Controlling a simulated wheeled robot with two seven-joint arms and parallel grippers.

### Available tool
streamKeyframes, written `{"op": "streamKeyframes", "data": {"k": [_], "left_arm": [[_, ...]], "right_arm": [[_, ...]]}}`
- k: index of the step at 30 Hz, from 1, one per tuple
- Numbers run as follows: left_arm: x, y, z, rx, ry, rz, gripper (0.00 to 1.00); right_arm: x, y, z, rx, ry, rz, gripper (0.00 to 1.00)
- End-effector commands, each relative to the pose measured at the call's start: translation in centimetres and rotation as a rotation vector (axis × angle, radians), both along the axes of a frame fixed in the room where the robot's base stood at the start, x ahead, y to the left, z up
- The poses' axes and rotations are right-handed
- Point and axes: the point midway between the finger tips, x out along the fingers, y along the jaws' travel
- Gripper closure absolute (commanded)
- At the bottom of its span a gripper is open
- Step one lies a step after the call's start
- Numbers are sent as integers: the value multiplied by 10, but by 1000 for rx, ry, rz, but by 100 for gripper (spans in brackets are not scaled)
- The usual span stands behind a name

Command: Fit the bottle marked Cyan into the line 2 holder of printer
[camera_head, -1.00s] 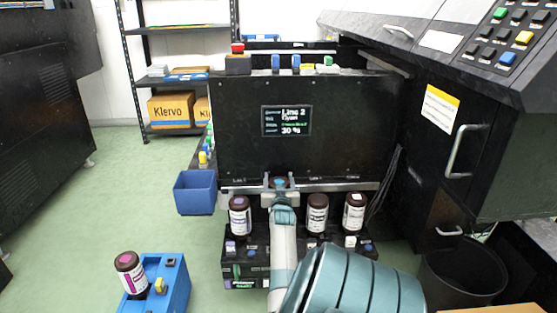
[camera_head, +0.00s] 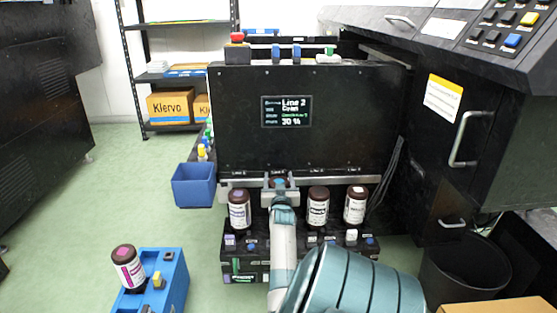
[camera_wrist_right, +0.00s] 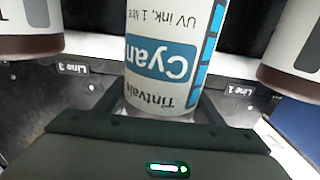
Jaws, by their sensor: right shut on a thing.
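The bottle marked Cyan (camera_wrist_right: 165,60) shows inverted in the right wrist view, its white label with a cyan block facing that camera. My right gripper (camera_wrist_right: 163,108) is shut around it; it also shows in the head view (camera_head: 280,184), where it hides most of the bottle. The bottle is at the line 2 place of the printer (camera_head: 335,150), between the Line 3 and Line 1 marks. Whether it is fully seated is hidden. The printer's screen (camera_head: 286,111) reads Line 2, Cyan, 30 %. My left gripper is not in view.
Brown-topped bottles stand close on both sides: one to the left (camera_head: 239,210), two to the right (camera_head: 318,208) (camera_head: 355,206). A blue carrier (camera_head: 174,285) with a magenta-labelled bottle (camera_head: 128,267) is at the lower left. A blue bin (camera_head: 194,186) hangs left of the printer.

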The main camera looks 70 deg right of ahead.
Motion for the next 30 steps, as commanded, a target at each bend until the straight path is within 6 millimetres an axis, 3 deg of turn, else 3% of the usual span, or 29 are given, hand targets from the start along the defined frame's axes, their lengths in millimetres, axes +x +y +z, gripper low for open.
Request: {"op": "streamKeyframes", "data": {"k": [30], "left_arm": [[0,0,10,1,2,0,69]], "right_arm": [[0,0,3,-3,-1,0,94]]}}
